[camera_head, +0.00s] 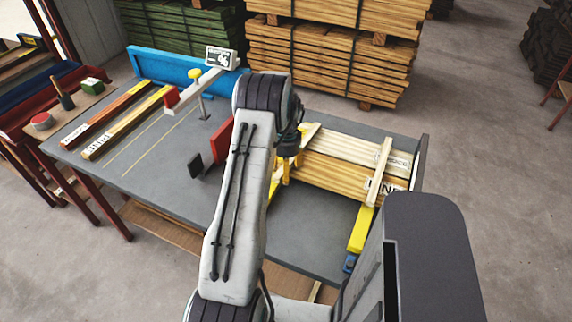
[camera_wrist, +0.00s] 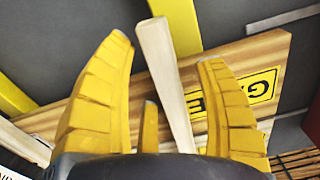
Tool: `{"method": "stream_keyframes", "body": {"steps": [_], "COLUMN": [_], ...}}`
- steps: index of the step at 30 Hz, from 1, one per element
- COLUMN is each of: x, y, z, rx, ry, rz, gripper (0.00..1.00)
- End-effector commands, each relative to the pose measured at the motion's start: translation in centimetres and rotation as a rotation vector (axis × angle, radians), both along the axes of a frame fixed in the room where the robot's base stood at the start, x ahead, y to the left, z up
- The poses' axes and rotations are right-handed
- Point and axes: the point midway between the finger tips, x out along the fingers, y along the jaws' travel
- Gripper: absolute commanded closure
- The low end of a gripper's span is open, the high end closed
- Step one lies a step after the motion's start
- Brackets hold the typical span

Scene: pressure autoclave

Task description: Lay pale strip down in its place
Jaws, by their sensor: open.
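A pale strip (camera_wrist: 163,75) lies between my fingers in the wrist view, crossing a wooden board (camera_wrist: 268,50) with a yellow label. My gripper (camera_wrist: 165,48) is open, with a yellow finger apart from the strip on each side. In the head view my gripper (camera_head: 290,166) is over the left end of the board stack (camera_head: 335,172), partly hidden by my arm. A pale piece (camera_head: 310,133) shows beside it, likely the same strip. A second pale strip (camera_head: 379,168) lies across the stack's right end.
A yellow bar (camera_wrist: 175,18) shows at the strip's far end, and another yellow bar (camera_head: 360,230) stands by the right strip. Two labelled boards (camera_head: 125,122) lie at the left of the grey table (camera_head: 150,180). A display (camera_head: 221,57) stands at the back edge.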

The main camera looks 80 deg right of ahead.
Motion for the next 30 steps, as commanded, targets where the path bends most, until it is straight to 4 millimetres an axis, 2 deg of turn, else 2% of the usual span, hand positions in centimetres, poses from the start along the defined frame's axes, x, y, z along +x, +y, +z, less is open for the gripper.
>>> {"method": "stream_keyframes", "body": {"steps": [7, 30], "x": [-0.01, 0.00], "y": [0.01, 0.02], "z": [-0.04, -0.04], "rx": [0.000, 0.001], "ry": [0.000, 0.000], "rz": [0.000, 0.000], "gripper": [0.33, 1.00]}}
